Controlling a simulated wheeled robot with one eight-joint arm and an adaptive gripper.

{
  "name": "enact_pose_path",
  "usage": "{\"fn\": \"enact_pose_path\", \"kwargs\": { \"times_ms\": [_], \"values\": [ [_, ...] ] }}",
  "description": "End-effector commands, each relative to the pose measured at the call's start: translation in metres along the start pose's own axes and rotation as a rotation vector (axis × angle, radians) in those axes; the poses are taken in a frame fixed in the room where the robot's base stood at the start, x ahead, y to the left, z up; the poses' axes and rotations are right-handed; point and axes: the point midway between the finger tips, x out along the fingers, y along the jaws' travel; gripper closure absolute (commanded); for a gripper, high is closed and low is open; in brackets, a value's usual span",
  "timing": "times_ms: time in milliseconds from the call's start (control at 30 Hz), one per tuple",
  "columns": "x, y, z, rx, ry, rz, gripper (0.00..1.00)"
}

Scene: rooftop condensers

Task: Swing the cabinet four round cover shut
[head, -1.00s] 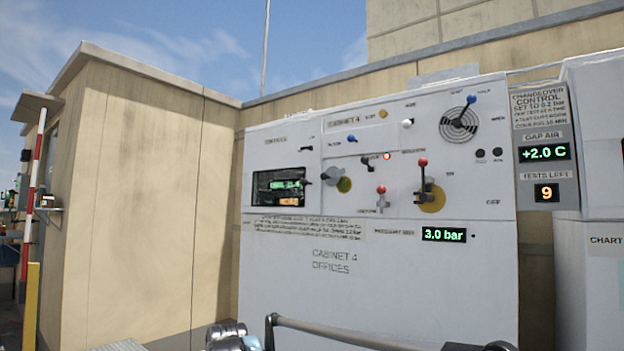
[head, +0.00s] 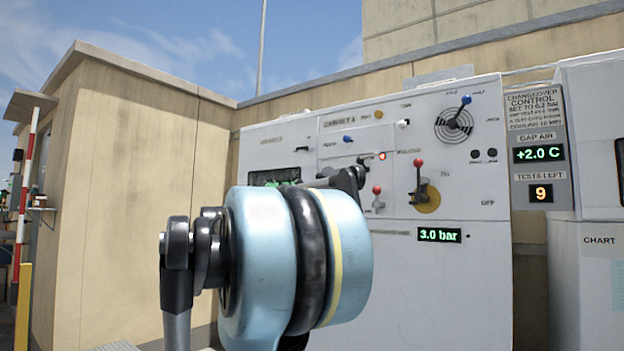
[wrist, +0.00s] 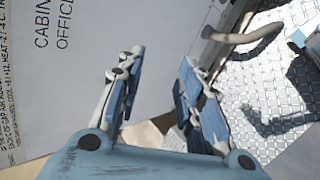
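The cabinet four panel (head: 475,260) stands ahead in the head view. I cannot tell for sure which part is the round cover. A round slotted grille (head: 454,124) with a blue-knobbed lever is at its upper right. A yellow disc (head: 428,199) sits behind a red-knobbed lever (head: 419,180). The smaller round port left of these is hidden behind my arm. My gripper (wrist: 162,62) is open and empty in the wrist view, near the lower cabinet front with the lettering (wrist: 52,35). My arm hides the fingertips in the head view.
My arm covers the middle and lower left of the cabinet. Readouts show 3.0 bar (head: 439,235) and 9 tests left (head: 541,193). A beige hut (head: 130,200) stands left, another grey cabinet (head: 580,270) right. Patterned flooring (wrist: 270,90) shows below.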

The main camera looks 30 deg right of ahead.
Motion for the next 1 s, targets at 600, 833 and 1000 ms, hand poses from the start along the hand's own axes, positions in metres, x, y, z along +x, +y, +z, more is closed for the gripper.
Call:
{"fn": "enact_pose_path", "kwargs": {
  "times_ms": [600, 833, 1000],
  "values": [
    [-0.133, 0.354, -0.016, -0.603, -0.475, 0.571, 0.66],
    [-0.133, 0.372, -0.014, -0.628, -0.502, 0.59, 0.66],
    [-0.118, 0.384, -0.008, -0.626, -0.503, 0.588, 0.66]
  ]
}}
